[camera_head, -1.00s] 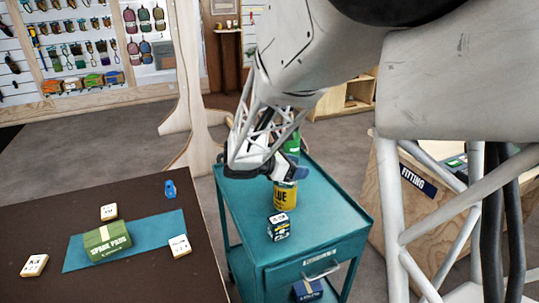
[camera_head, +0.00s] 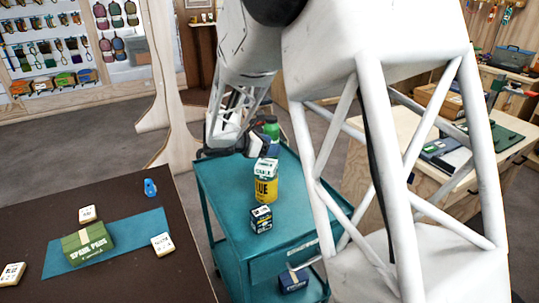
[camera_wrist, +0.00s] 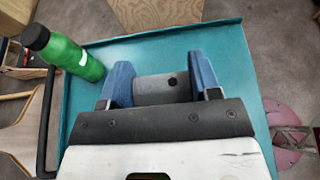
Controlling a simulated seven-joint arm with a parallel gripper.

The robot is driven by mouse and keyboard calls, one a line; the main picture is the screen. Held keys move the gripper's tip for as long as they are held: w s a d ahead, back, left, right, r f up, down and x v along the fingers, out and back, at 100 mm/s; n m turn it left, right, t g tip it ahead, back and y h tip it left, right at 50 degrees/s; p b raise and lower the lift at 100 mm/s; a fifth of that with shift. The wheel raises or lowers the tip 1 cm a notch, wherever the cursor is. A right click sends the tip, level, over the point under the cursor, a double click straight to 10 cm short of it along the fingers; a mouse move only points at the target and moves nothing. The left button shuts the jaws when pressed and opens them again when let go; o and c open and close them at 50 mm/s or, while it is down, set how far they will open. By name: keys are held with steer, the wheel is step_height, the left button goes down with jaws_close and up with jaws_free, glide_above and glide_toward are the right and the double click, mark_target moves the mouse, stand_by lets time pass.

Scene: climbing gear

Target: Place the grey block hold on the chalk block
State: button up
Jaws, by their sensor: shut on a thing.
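In the head view my gripper (camera_head: 250,145) is above the teal cart, just behind and left of the chalk block; the hold cannot be made out there. The chalk block (camera_head: 266,168) is white with green lettering and rests on top of a yellow glue can (camera_head: 265,189). The chalk block's top looks bare. The wrist view does not show it.
A green bottle (camera_head: 271,128) stands at the cart's back, close to my gripper; the wrist view shows it left (camera_wrist: 65,52). A dark labelled box (camera_head: 261,219) stands before the can on the cart (camera_head: 225,235). A brown table (camera_head: 130,195) with a green box is left.

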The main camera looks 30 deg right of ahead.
steer(key=shift+f, duration=0.1)
steer(key=shift+f, duration=1.65)
steer(key=shift+f, duration=0.15)
steer(key=o, duration=0.9)
steer(key=shift+o, duration=0.2)
steer(key=shift+a+r, duration=0.15)
steer(key=shift+r, duration=0.05)
steer(key=v, duration=1.1)
steer(key=shift+a, duration=0.3)
steer(key=shift+r, duration=0.2)
